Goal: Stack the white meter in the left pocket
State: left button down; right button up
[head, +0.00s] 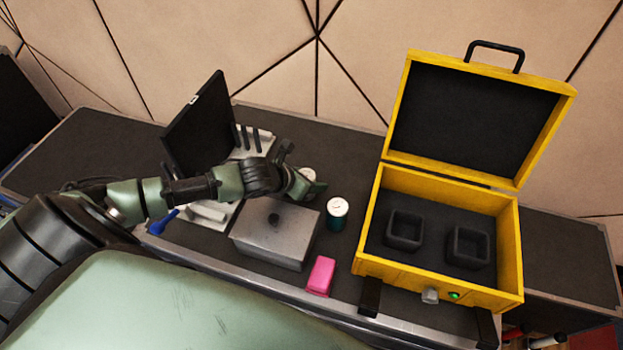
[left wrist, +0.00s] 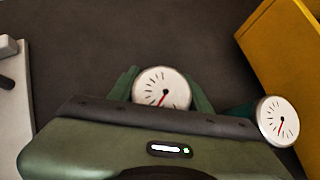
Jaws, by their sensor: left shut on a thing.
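The white meter (head: 308,173), a round gauge with a white dial face, is between the fingers of my left gripper (head: 306,183), which is shut on it. In the left wrist view the meter (left wrist: 162,88) shows its dial and red needle between the green fingers (left wrist: 163,92); its lower part is hidden. The left pocket (head: 390,229) is a dark square holder in the open yellow case (head: 368,228), to the right of the gripper. It looks empty. My right gripper is out of view.
A teal-bodied meter (head: 336,218) stands between the gripper and the case. A grey metal box (head: 270,243) and a pink block (head: 321,275) are nearer the front edge. A right pocket (head: 468,247) is in the case.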

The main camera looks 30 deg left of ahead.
pick_arm(q)
jog(key=c, duration=0.7)
grip_release()
jog(key=shift+f, duration=0.1)
jog(key=shift+o, duration=0.2)
